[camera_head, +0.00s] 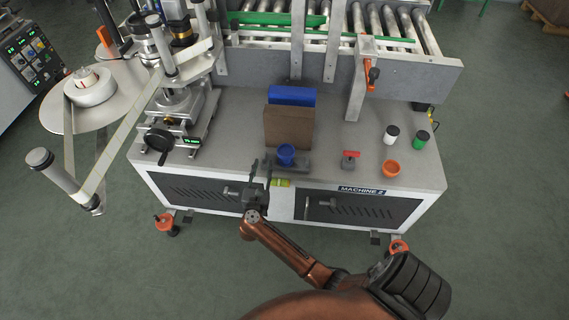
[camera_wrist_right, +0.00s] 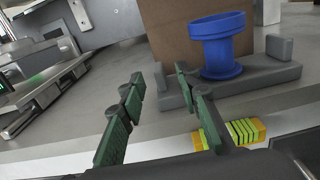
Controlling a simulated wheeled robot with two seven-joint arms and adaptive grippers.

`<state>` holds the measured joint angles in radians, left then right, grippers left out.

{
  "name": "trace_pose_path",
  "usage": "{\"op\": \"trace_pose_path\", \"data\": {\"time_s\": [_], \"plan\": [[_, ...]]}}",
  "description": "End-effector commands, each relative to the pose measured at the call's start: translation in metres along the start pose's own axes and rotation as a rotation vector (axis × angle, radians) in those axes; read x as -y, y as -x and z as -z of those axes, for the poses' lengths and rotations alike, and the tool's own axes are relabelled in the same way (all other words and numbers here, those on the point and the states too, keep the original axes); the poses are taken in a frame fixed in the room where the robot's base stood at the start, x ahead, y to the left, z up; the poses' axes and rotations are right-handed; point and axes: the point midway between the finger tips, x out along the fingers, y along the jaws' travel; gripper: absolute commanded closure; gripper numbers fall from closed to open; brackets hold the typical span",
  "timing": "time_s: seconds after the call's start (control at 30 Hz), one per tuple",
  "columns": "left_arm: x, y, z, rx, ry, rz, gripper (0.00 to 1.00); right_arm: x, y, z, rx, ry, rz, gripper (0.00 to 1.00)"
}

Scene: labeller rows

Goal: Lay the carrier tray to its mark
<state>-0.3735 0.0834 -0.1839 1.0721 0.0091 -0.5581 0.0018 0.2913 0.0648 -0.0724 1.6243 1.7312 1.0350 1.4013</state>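The grey carrier tray (camera_head: 302,164) lies on the bench near its front edge, with a blue spool-shaped cup (camera_head: 286,154) standing on it. In the right wrist view the tray (camera_wrist_right: 255,82) has a raised block at each end, and the blue cup (camera_wrist_right: 222,48) stands between them. My right gripper (camera_head: 260,174) is at the tray's left end, over the bench's front edge. In the right wrist view its two fingers (camera_wrist_right: 158,76) are apart; the right finger overlaps the tray's left end block, and contact cannot be told. No mark is clearly visible. My left gripper is out of view.
A brown box (camera_head: 288,128) stands right behind the tray, with a blue bin (camera_head: 292,96) behind it. A red-handled item (camera_head: 350,160), an orange bowl (camera_head: 391,169) and white (camera_head: 391,134) and green (camera_head: 421,140) containers stand to the right. A labelling unit (camera_head: 178,105) stands left.

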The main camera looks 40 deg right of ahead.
Motion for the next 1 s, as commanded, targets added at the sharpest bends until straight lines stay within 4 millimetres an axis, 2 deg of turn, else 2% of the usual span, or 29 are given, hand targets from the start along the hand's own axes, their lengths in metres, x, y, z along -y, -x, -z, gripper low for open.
{"op": "trace_pose_path", "data": {"time_s": [0.43, 0.73, 1.0], "plan": [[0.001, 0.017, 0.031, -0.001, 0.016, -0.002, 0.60, -0.003, -0.056, 0.000, 0.001, 0.007, -0.002, 0.70], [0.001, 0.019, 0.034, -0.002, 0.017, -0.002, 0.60, -0.003, -0.059, -0.002, 0.000, 0.006, -0.002, 0.70], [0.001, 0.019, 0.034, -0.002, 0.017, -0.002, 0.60, -0.003, -0.059, -0.002, 0.000, 0.006, -0.002, 0.89]]}}
